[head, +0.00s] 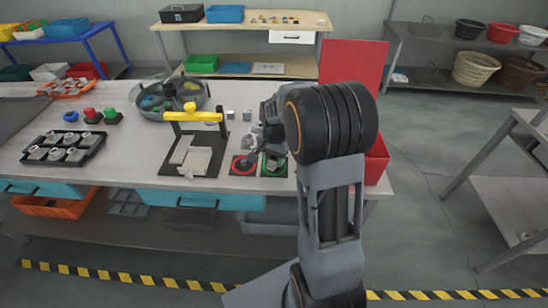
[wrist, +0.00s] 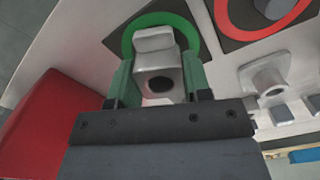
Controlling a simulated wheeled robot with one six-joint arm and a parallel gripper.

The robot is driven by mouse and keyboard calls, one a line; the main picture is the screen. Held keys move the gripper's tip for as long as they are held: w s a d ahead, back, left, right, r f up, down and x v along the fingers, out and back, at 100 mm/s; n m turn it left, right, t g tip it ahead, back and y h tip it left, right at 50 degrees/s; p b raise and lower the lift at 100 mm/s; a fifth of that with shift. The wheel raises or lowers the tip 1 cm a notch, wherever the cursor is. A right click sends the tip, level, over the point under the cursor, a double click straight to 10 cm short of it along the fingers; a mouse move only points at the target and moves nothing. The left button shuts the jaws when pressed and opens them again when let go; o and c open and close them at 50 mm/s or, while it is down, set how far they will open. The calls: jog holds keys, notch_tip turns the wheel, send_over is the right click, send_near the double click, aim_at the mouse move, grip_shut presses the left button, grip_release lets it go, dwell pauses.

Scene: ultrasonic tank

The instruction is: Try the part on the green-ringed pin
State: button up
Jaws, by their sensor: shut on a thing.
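My gripper (wrist: 159,72) is shut on a grey metal part (wrist: 152,62) with a round hole in its near face, held between two green fingers. In the wrist view the part overlaps the green ring (wrist: 128,36) on its dark plate. The green-ringed pin is hidden behind the part, so I cannot tell whether the part is around the pin or above it. In the head view the green ring (head: 272,168) shows partly, with my gripper and arm covering much of it. The red ring (head: 243,172) lies to its left, with a grey pin (wrist: 272,8).
A similar grey part (wrist: 265,78) and small blocks stand near the plates. A red bin (wrist: 45,125) is beside the table edge. A yellow-topped gantry (head: 195,116), a round tank (head: 155,112) and a black tray of parts (head: 85,155) stand to the left.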

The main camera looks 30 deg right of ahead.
jog(key=shift+f+b, duration=0.6)
jog(key=shift+f, duration=0.3)
dwell(0.4)
jog(key=shift+r, duration=0.25)
dwell(1.0)
jog(key=shift+r+p, duration=1.75)
jog(key=shift+r, duration=0.3)
jog(key=shift+r+p, duration=1.55)
jog(key=shift+r, duration=0.5)
